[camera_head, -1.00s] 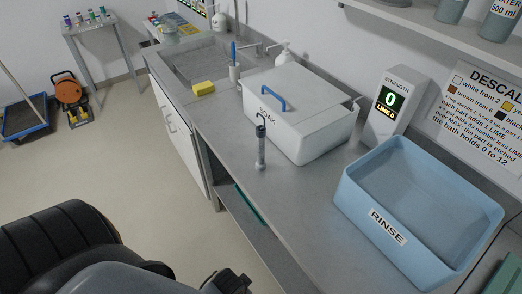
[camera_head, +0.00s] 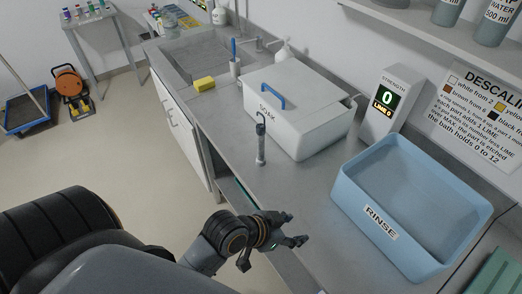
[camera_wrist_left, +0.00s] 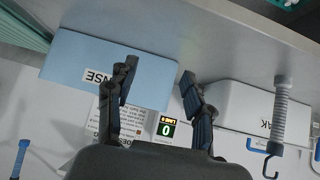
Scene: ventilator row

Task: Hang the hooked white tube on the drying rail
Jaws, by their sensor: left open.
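The hooked tube (camera_head: 261,142) stands upright on the steel counter, a grey-white cylinder with a dark hook at its top. It stands in front of the white SOAK box. It also shows upside down at the right of the left wrist view (camera_wrist_left: 281,112), its hook pointing down in the picture. My left gripper (camera_head: 274,251) is at the counter's front edge, nearer than the tube and apart from it. Its fingers are spread and empty in the left wrist view (camera_wrist_left: 158,72). I cannot make out a drying rail. My right gripper is not in view.
The lidded SOAK box (camera_head: 309,119) with a blue handle stands behind the tube. The blue RINSE basin (camera_head: 364,207) is at the right, with a strength display (camera_head: 389,103) behind it. A yellow sponge (camera_head: 204,84) lies by the sink. Counter between tube and basin is clear.

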